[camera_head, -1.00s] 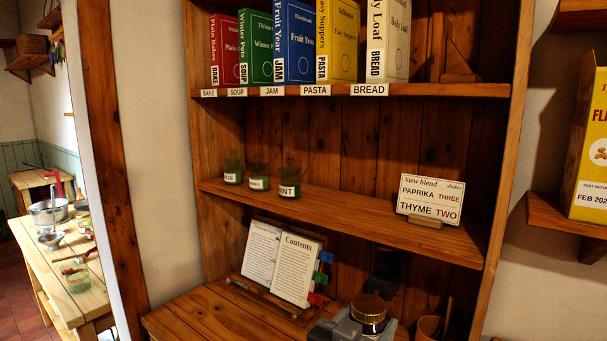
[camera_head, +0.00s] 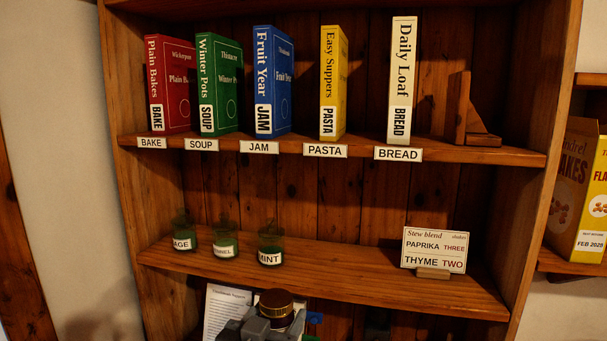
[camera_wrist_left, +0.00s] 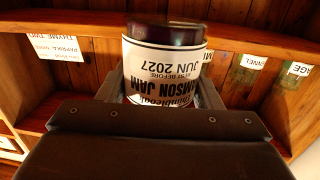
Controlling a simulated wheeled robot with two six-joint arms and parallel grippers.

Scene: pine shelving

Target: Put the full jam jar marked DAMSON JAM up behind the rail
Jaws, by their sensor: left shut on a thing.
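The jam jar (camera_head: 277,303) shows at the bottom of the head view, with its dark lid and gold rim on top. My left gripper (camera_head: 258,329) is shut on it and holds it in front of the lower part of the shelving. No rail can be clearly made out on the shelves. My right gripper is not in view.
Several books stand on the upper shelf (camera_head: 445,149) above name tags. Three small green jars (camera_head: 225,243) stand at the left of the middle shelf (camera_head: 330,277). A "Stew blend" card (camera_head: 434,250) stands at its right. The shelf between them is clear. A yellow box (camera_head: 577,200) is at far right.

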